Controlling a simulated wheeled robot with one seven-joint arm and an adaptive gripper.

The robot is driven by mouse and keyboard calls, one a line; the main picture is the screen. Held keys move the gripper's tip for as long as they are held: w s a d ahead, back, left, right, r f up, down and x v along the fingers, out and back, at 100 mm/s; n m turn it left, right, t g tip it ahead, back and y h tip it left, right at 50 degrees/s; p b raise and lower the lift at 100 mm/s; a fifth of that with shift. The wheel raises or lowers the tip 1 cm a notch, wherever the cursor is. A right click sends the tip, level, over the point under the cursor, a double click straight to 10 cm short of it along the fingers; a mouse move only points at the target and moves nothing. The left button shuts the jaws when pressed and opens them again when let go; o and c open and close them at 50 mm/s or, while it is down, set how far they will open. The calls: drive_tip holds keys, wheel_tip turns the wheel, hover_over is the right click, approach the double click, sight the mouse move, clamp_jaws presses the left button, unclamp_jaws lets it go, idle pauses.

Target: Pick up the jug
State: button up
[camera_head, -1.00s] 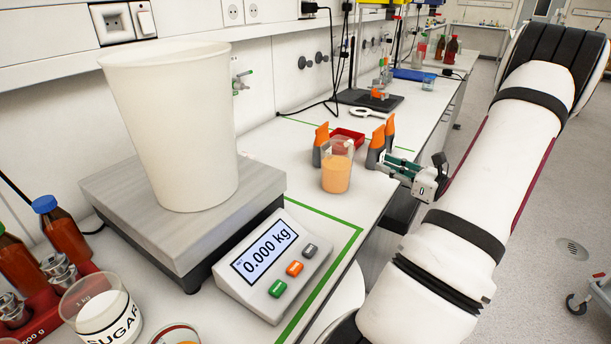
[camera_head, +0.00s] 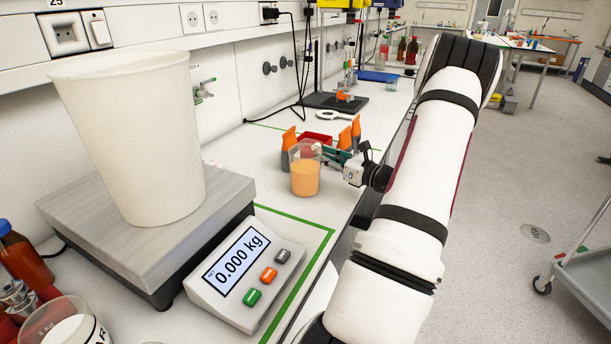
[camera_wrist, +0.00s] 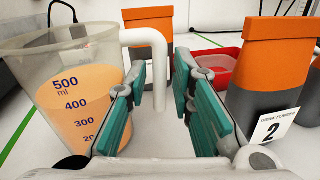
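The jug (camera_head: 305,177) is a clear measuring jug with orange juice in it, upright on the bench. It fills the left of the wrist view (camera_wrist: 75,100), with markings up to 500 ml and a white handle (camera_wrist: 158,62) towards my gripper. My gripper (camera_head: 338,158) is just right of the jug. In the wrist view my gripper (camera_wrist: 168,88) is open, with green pads either side.
Orange-topped grey packets stand close by; one, with a "2" label, (camera_wrist: 270,70) is right of my fingers. A red tray (camera_head: 316,139) lies behind the jug. A scale (camera_head: 70,225) bearing a large white cup (camera_head: 140,140) is at left. Bench is clear in front of the jug.

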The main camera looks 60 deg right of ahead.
drive_tip(key=w, duration=0.3)
drive_tip(key=shift+d, duration=0.25)
drive_tip(key=shift+s, duration=0.1)
clamp_jaws()
drive_tip(key=shift+r, duration=0.5)
wheel_tip(320, 180, up, 3)
drive_tip(key=shift+f, duration=0.1)
drive_tip(key=s+a+r, duration=0.1)
drive_tip(key=s+a, duration=1)
drive_tip(key=shift+s, duration=0.35)
drive_tip(key=shift+r, duration=0.1)
